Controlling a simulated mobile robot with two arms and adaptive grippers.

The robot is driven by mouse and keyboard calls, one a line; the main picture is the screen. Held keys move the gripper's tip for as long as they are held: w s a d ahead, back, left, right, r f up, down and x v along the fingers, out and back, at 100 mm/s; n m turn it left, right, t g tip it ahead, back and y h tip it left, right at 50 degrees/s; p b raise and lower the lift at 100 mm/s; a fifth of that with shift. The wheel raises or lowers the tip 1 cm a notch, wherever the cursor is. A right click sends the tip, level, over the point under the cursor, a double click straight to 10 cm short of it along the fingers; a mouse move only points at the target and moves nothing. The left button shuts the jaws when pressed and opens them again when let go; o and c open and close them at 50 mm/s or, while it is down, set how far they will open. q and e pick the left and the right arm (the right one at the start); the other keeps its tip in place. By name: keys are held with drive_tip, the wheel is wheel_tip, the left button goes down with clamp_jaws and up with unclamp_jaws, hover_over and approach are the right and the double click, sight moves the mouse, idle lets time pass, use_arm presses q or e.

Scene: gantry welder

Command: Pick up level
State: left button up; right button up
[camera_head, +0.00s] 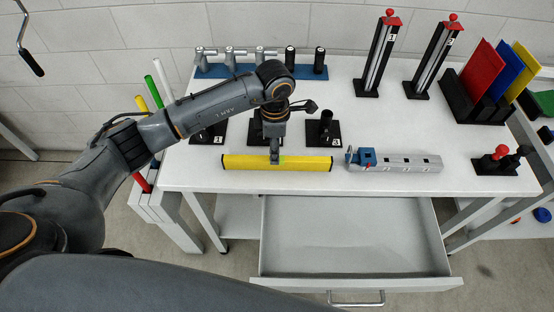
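The level is a long yellow bar (245,163) with dark ends, lying left to right near the front edge of the white table. My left arm comes in from the left and bends down over it. My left gripper (275,156) points down at the level's middle, its narrow fingers overlapping the bar there. I see the fingers nearly edge-on, so their gap and any grip are unclear. The level appears to rest on the table. My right gripper is not in view.
An open, empty drawer (350,235) juts out below the table front. A grey block with a blue clamp (395,162) sits right of the level. Black numbered holders (323,132) stand close behind it. Colored panels (484,80) and tall stands (377,58) are farther right.

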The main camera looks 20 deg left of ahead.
use_arm(q)
drive_tip(key=f, duration=0.1)
drive_tip(key=f+p, duration=0.1)
drive_tip(key=f, duration=0.1)
drive_tip(key=f+p, duration=0.1)
drive_tip(key=f, duration=0.1)
drive_tip(key=shift+s+d+f, duration=0.1)
drive_tip(key=shift+d+f, duration=0.1)
drive_tip(key=shift+d, duration=0.1)
drive_tip(key=shift+f, duration=0.2)
clamp_jaws()
